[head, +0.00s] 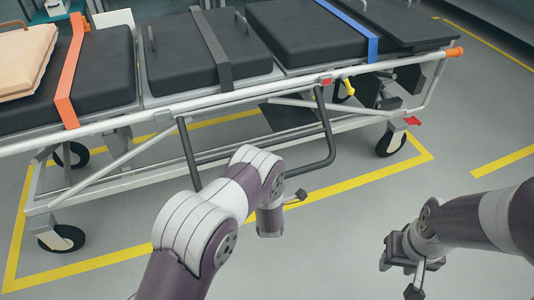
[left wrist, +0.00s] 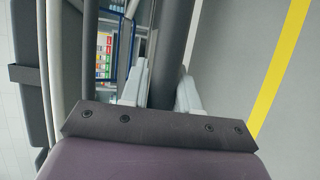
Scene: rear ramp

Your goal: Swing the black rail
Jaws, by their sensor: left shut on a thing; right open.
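The black rail (head: 326,122) is a U-shaped bar on the near side of the stretcher (head: 200,106). It hangs below the pale side frame, and my left arm hides the middle of its lower part. In the left wrist view the dark bar (left wrist: 170,45) runs between the two pale fingers of my left gripper (left wrist: 163,88), which is shut on it. In the head view my left arm mostly hides that gripper. My right gripper (head: 402,268) is open and empty above the floor at lower right, apart from the stretcher.
The stretcher carries black pads, an orange strap (head: 70,70), a grey strap (head: 212,48), a blue strap (head: 352,32) and a beige pillow (head: 25,62). Its wheels (head: 391,142) stand inside a yellow floor outline (head: 380,176). The floor between my arms is clear.

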